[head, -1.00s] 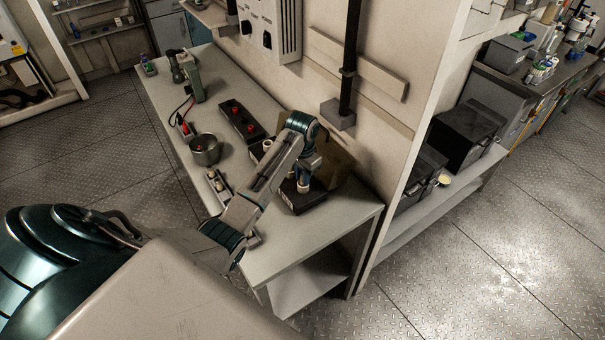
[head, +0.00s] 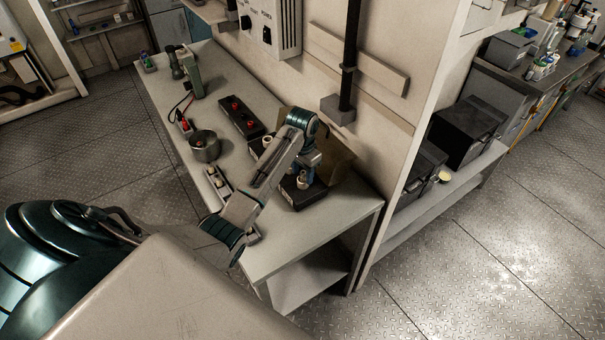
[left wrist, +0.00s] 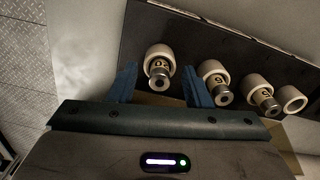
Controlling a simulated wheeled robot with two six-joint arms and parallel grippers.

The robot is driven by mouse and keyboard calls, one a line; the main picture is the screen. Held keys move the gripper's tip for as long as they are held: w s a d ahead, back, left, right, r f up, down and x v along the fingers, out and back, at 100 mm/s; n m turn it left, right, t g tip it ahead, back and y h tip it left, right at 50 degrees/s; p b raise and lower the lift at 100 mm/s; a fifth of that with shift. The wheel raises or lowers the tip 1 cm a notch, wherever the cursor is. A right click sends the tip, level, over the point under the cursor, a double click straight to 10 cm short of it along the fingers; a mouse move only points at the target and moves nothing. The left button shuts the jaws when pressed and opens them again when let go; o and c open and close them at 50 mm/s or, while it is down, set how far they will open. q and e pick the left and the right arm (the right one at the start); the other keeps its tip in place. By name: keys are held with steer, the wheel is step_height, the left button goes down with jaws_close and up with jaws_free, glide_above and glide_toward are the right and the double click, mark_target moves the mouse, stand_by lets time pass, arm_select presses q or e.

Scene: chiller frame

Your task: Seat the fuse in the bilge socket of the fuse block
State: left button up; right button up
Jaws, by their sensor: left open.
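The dark fuse block (head: 312,197) lies near the right end of the bench in the head view, partly hidden by my left arm. In the left wrist view the block (left wrist: 130,35) carries a row of white ring sockets. Three hold silver-ended fuses; the rightmost socket (left wrist: 292,99) looks empty. My left gripper (left wrist: 160,84) is open, its blue fingers apart on either side of the leftmost fuse (left wrist: 159,75) and its socket. I cannot tell whether they touch it. In the head view the gripper (head: 303,172) is over the block. Labels are unreadable, so I cannot tell which socket is bilge.
A dark box with red knobs (head: 238,116), a metal pot (head: 205,151) and a pale strip with round parts (head: 219,181) sit on the bench (head: 285,243). A brown board (head: 335,160) stands behind the block. A black vertical pipe (head: 347,75) runs down the wall.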

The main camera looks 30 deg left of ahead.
mark_target(303, 173)
arm_select(q)
step_height(303, 173, up, 5)
steer(key=shift+r+b, duration=0.15)
steer(key=shift+b, duration=0.6)
step_height(303, 173, up, 3)
steer(key=shift+r+p, duration=0.2)
steer(key=shift+p, duration=0.55)
steer(key=shift+r+p, duration=0.6)
steer(key=shift+f, duration=0.1)
